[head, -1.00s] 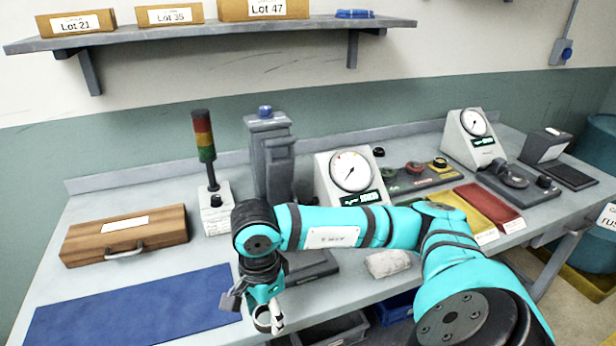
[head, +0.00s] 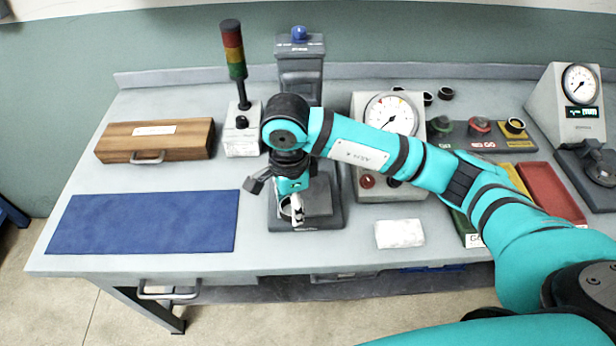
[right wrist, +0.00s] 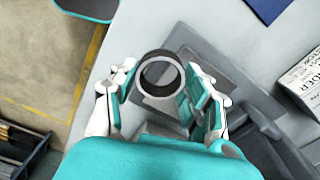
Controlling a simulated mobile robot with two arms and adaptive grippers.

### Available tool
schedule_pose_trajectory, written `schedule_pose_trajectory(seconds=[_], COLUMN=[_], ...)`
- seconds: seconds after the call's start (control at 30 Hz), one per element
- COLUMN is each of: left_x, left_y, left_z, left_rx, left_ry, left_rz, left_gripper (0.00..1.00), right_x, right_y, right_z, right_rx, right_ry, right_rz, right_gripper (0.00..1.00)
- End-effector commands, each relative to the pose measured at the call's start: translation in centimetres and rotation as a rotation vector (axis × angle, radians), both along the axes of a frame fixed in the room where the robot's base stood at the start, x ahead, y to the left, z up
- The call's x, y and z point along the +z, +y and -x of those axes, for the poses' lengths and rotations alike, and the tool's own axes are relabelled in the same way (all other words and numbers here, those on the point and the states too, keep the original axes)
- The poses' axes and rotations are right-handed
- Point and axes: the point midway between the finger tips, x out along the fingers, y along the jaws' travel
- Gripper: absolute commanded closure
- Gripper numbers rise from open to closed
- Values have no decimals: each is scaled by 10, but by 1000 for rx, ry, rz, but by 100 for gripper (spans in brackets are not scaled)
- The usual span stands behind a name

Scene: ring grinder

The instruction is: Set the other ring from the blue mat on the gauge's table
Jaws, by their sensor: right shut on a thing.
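My right gripper (head: 291,206) is shut on a metal ring (head: 284,212), held over the front of the dark plate (head: 328,212) at the foot of the grey column (head: 301,80) with a blue knob. In the right wrist view the ring (right wrist: 157,95) sits between the two fingers (right wrist: 158,92), its hole facing the camera, with the plate below it. I cannot tell whether the ring touches the plate. The blue mat (head: 140,222) at the left is bare. A dial box (head: 390,185) stands right of the column. My left gripper is not in view.
A wooden case (head: 180,142) and a signal lamp (head: 234,55) stand behind the mat. A white cloth (head: 400,233) lies right of the plate.

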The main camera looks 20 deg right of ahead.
Motion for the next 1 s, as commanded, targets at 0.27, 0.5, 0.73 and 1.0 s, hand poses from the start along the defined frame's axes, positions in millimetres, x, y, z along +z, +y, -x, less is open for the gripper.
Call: schedule_pose_trajectory(seconds=[0.27, 0.5, 0.73, 1.0], left_x=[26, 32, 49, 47], left_y=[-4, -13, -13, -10], left_z=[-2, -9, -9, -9], left_rx=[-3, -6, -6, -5], left_ry=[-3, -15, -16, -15], left_rz=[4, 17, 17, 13], left_gripper=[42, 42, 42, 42], right_x=[-3, -10, -36, -43], right_y=[-38, -47, -47, -47], right_z=[-56, -70, -69, -70], right_rx=[-4, 0, 1, 1], right_ry=[2, 2, 4, -1], right_rz=[0, -1, -1, -1], right_gripper=[88, 88, 88, 88])
